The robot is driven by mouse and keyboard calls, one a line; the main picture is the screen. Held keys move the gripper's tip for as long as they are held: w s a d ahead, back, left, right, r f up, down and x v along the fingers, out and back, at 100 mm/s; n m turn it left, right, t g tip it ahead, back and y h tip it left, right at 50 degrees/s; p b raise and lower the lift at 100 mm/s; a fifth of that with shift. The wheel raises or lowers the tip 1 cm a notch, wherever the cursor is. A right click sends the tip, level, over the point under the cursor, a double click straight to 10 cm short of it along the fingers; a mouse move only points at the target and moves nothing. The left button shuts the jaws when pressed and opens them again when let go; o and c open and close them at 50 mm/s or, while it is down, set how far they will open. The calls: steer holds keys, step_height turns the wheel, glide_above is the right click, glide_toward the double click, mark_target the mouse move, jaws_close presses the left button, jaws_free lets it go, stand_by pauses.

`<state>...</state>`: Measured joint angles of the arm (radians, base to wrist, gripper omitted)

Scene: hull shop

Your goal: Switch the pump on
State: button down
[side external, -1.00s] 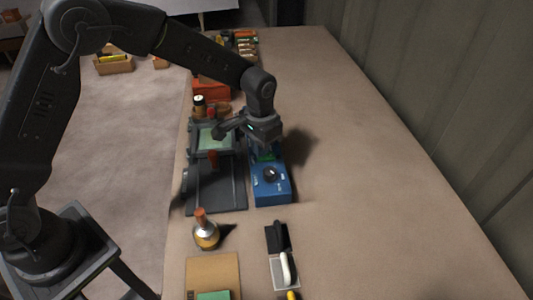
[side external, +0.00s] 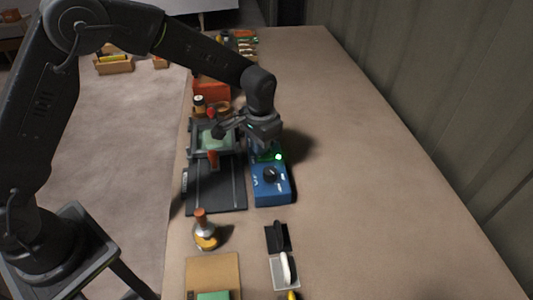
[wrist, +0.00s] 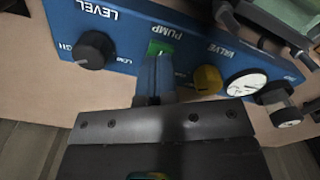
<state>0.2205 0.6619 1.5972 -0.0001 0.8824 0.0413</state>
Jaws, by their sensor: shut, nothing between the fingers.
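The blue control box (side external: 272,193) stands on the bench under my gripper (side external: 264,147). In the wrist view its panel (wrist: 190,20) reads upside down, with a green pump switch (wrist: 160,47) beside the word PUMP. My gripper, also in the wrist view (wrist: 157,62), is shut and empty. Its fingertips are at the lower edge of the green switch and hide part of it; I cannot tell whether they touch it. A small green lamp (side external: 278,157) glows on the box in the side view.
On the panel, a black LEVEL knob (wrist: 93,50) sits left of the switch; a yellow VALVE knob (wrist: 207,79) and a white gauge (wrist: 246,84) sit right. A dark framed fixture (side external: 215,190) stands close left of the box. The bench to the right is clear.

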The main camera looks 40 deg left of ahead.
steer(key=shift+r, duration=2.85)
steer(key=shift+s+a+r, duration=0.1)
steer(key=shift+s+r, duration=0.05)
steer(key=shift+r, duration=0.15)
steer(key=s+a+r+n+t, duration=0.1)
steer(key=s+a+r, duration=0.2)
steer(key=s+r, duration=0.3)
steer(key=s+a+r+n+t, duration=0.1)
steer(key=s+a+r+t, duration=0.1)
steer(key=s+a+r, duration=0.3)
steer(key=s+a+r+t, duration=0.1)
steer(key=s, duration=0.6)
steer(key=s+a+n+t, duration=0.1)
steer(key=s, duration=0.6)
steer(key=shift+s+a+r+t, duration=0.15)
steer(key=shift+s+r+t, duration=0.15)
steer(key=shift+r, duration=0.05)
